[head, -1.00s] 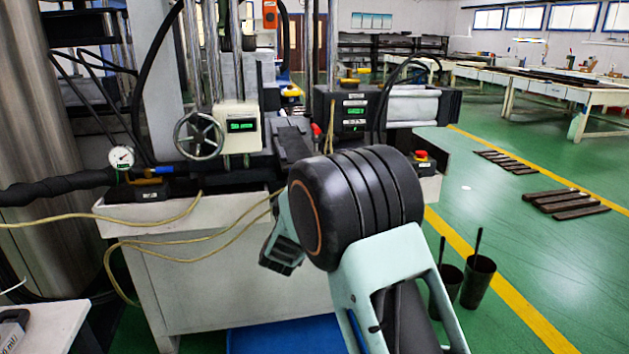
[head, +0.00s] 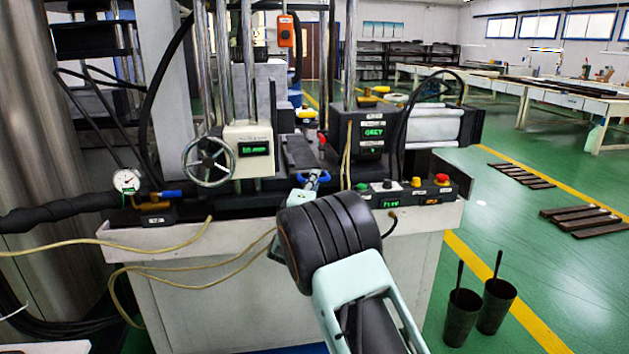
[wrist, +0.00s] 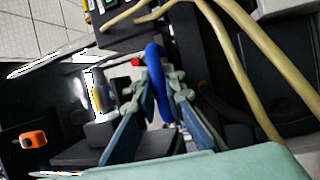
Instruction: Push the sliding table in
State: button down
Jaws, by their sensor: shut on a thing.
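The sliding table (head: 298,152) is a dark flat slide on the machine bench, between the handwheel unit and the grey display box. A blue handle (head: 324,179) sits at its near end. My gripper (head: 312,182) is at this handle, with my arm reaching in from the lower right. In the wrist view the blue handle (wrist: 155,75) stands between the two fingers of my gripper (wrist: 168,100), which are shut on it. My wrist hides part of the bench front in the head view.
A handwheel (head: 208,161) and a gauge (head: 127,181) are to the left. A button panel (head: 412,190) is right of the handle. Yellow hoses (head: 170,238) hang across the bench front. Two dark buckets (head: 462,316) stand on the floor at right.

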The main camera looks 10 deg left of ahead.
jog(key=shift+a+r, duration=0.1)
jog(key=shift+r, duration=0.2)
jog(key=c, duration=2.4)
grip_release()
jog(key=shift+w, duration=0.1)
jog(key=o, duration=0.4)
jog(key=shift+w+f, duration=0.1)
jog(key=shift+f, duration=0.15)
jog(key=shift+o, duration=0.2)
jog(key=s+a+f, duration=0.1)
jog(key=s+f, duration=0.1)
jog(key=s, duration=0.9)
jog(key=shift+s+a, duration=0.15)
jog(key=shift+s, duration=0.25)
